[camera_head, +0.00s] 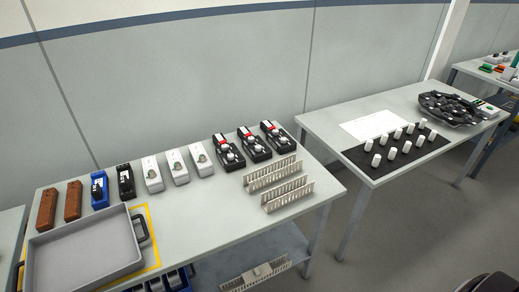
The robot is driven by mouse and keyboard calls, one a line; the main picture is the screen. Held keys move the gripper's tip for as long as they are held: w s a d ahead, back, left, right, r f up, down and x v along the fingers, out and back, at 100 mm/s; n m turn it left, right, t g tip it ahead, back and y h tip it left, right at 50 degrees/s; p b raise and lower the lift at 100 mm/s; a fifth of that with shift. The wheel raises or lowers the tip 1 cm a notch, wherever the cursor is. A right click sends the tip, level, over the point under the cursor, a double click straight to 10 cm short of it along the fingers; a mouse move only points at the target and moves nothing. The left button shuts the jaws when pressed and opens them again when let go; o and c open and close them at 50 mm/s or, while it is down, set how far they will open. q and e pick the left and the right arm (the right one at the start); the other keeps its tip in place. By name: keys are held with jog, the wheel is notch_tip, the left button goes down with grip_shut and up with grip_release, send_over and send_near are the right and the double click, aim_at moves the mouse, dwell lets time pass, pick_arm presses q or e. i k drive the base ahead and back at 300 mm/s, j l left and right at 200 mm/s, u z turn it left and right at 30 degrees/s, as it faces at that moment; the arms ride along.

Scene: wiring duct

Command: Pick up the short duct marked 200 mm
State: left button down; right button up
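Two light beige slotted ducts lie side by side near the right end of the near table. The back duct (271,174) looks slightly longer than the front duct (287,194). Another beige slotted duct (240,285) is partly visible on the lower shelf under the table, with a small block on or beside it. No 200 mm marking can be read on any of them at this size. Neither of my grippers is in view.
A grey tray (35,256) with dark handles sits front left inside a yellow outline. Several brown, blue, black and white devices line the table's back; three black ones with red parts (254,143) stand near the ducts. The second table (320,123) holds white cylinders on a black mat (425,150).

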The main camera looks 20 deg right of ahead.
aim_at(271, 204)
jog(key=z, duration=1.05)
